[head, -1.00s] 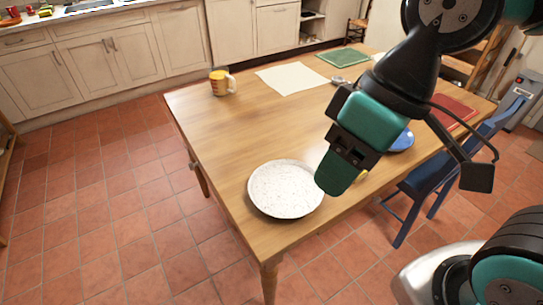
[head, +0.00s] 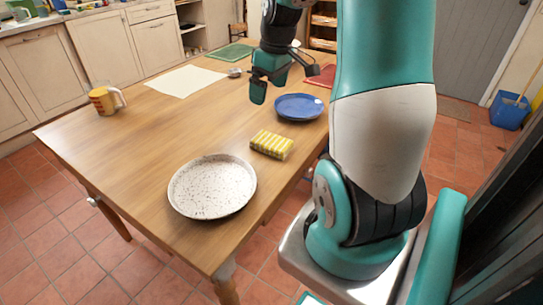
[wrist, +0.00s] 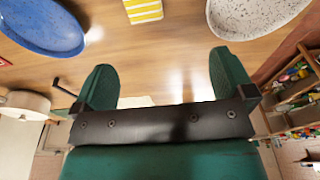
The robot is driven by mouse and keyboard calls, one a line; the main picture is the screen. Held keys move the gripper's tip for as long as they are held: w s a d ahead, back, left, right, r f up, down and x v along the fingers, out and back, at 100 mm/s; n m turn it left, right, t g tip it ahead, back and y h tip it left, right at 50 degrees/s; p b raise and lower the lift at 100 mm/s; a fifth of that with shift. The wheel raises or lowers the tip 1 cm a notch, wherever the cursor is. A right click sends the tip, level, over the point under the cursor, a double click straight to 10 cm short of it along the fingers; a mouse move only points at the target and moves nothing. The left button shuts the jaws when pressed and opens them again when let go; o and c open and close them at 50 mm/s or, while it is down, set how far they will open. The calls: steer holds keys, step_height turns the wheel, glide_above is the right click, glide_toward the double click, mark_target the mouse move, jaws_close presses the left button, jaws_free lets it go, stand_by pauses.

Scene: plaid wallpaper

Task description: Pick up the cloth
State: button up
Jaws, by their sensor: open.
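A flat white sheet (head: 186,81), cloth or paper, lies on the far part of the wooden table. A yellow-and-white striped block (head: 271,144), like a folded cloth or sponge, lies between the speckled plate and the blue plate. It also shows at the top of the wrist view (wrist: 143,10). My gripper (head: 285,85) is open and empty above the table, behind the blue plate and right of the white sheet. In the wrist view its fingers (wrist: 162,65) are spread apart. A pale patch between them is partly hidden by the gripper.
The speckled white plate (head: 212,187) sits near the front edge, the blue plate (head: 299,107) at the right edge. A yellow mug (head: 103,100) stands at the left. A green mat (head: 229,54) and a red mat (head: 322,77) lie farther back. The table's middle is clear.

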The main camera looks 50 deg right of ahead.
steer(key=s+d+f, duration=0.1)
steer(key=d+f, duration=0.1)
steer(key=d, duration=0.1)
steer(key=b, duration=0.2)
glide_above(272, 140)
steer(key=f, duration=0.7)
steer(key=s+f, duration=0.1)
steer(key=f, duration=0.3)
steer(key=shift+d, duration=0.1)
steer(key=shift+w+a+f, duration=0.1)
steer(key=shift+w+f, duration=0.05)
steer(key=shift+f, duration=0.8)
steer(key=shift+w+a+f, duration=0.1)
steer(key=shift+w+f, duration=0.05)
steer(key=shift+f, duration=0.75)
steer(key=shift+w+f, duration=0.15)
steer(key=shift+f, duration=0.8)
steer(key=c, duration=1)
